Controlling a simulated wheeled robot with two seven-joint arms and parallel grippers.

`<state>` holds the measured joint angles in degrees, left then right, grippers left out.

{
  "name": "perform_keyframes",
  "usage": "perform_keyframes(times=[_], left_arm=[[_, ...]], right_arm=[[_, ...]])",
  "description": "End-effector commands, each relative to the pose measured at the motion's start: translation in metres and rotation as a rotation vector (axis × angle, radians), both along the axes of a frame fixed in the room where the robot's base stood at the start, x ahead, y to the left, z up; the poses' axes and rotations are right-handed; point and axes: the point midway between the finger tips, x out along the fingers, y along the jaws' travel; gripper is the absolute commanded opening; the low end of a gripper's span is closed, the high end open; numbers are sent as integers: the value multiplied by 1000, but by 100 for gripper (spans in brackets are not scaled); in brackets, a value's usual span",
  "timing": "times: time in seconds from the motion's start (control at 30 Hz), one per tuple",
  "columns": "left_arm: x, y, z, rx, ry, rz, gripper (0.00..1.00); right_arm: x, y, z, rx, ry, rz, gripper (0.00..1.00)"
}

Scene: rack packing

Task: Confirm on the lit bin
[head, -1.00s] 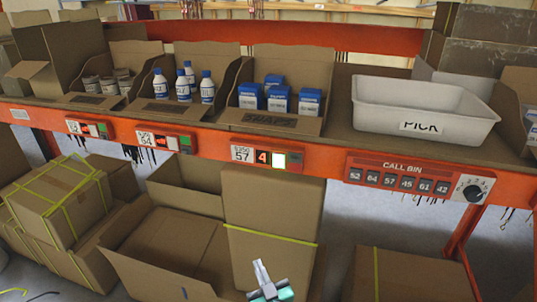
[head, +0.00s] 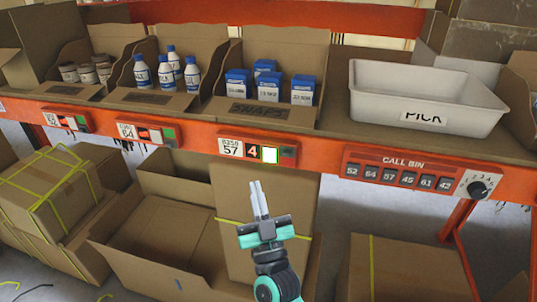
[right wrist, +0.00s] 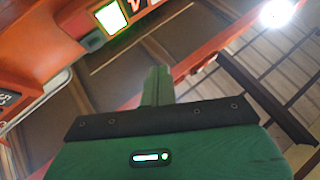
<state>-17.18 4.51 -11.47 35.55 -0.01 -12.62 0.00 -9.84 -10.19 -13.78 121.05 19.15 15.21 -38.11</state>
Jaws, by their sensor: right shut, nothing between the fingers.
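The lit bin's label module (head: 257,152) on the orange shelf beam reads 57 with a red 4. Its square button (head: 270,155) glows white with a green edge. The lit button also shows at the top left of the right wrist view (right wrist: 111,17). Above the module is the bin of blue and white boxes (head: 268,86). My right gripper (head: 259,184) is shut and empty, its fingers pointing up, below the module and apart from the button. It also shows in the right wrist view (right wrist: 158,72). My left gripper is not in view.
A white PICK tote (head: 427,98) stands on the shelf at the right. Below it is the CALL BIN panel (head: 412,177) with a dial. Open cartons (head: 150,240) stand under the shelf.

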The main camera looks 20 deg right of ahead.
Motion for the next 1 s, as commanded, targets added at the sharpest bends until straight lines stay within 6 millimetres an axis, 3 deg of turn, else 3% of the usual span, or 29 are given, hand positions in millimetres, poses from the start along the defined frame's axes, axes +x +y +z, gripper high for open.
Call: perform_keyframes(times=[0.27,0.7,1.0], left_arm=[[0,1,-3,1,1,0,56],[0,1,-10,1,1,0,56],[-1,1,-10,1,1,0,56]], right_arm=[[13,-9,-1,-2,-1,0,0],[62,-41,-1,-4,1,0,0],[73,-49,0,-1,1,1,0]])
